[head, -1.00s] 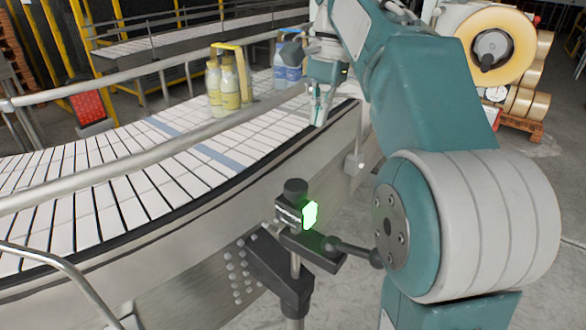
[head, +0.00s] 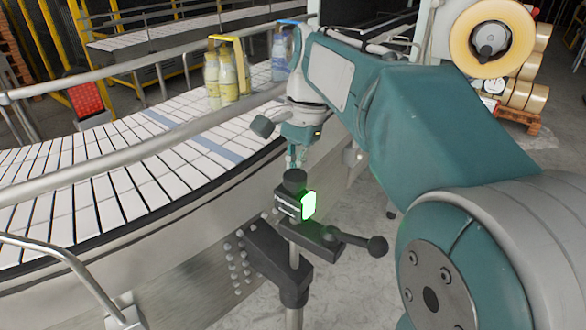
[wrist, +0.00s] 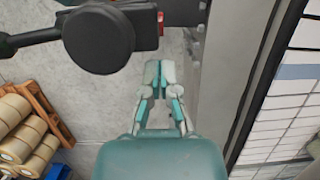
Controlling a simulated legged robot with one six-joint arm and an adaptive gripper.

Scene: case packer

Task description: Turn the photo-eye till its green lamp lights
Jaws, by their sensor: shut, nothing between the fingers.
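The photo-eye (head: 288,206) is a small dark block with a black round knob on top, on a bracket and post beside the conveyor. Its lamp (head: 309,205) glows bright green. My gripper (head: 296,163) points down behind and just above the photo-eye's knob in the head view; whether they touch is not clear there. In the wrist view my gripper (wrist: 158,72) is shut and empty, its fingertips together over bare floor. The black round knob (wrist: 98,40) shows there at upper left, apart from the fingertips.
A black lever with a ball end (head: 377,246) sticks out right of the post. The curved conveyor (head: 100,190) with its metal rail (head: 120,158) runs on the left, carrying yellow bottles (head: 228,78). Rolls of tape (head: 520,90) stand on a pallet at the back right.

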